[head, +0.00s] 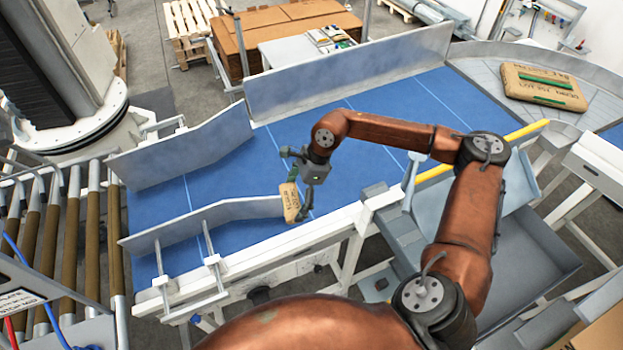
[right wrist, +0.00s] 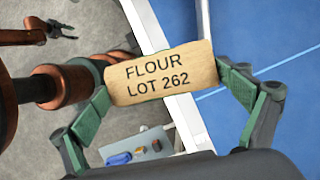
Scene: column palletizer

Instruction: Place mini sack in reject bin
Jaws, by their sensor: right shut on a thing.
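The mini sack (head: 291,203) is a small tan sack; in the right wrist view the sack (right wrist: 160,73) reads "FLOUR LOT 262". My right gripper (head: 298,192) is shut on it, with green finger pads at its two ends in the right wrist view (right wrist: 165,90). The sack is held up near the front edge of the blue conveyor. A grey open bin (head: 540,283), apparently the reject bin, stands at the lower right, partly behind my right arm. My left gripper (right wrist: 64,30) shows small in the right wrist view, with its fingers apart and empty.
The blue conveyor (head: 400,108) has metal guide walls (head: 345,67) and a front guide rail (head: 210,215). A large tan sack (head: 543,87) lies at the far right. A roller conveyor (head: 65,250) is at left. A yellow bar (head: 436,172) runs behind my right arm.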

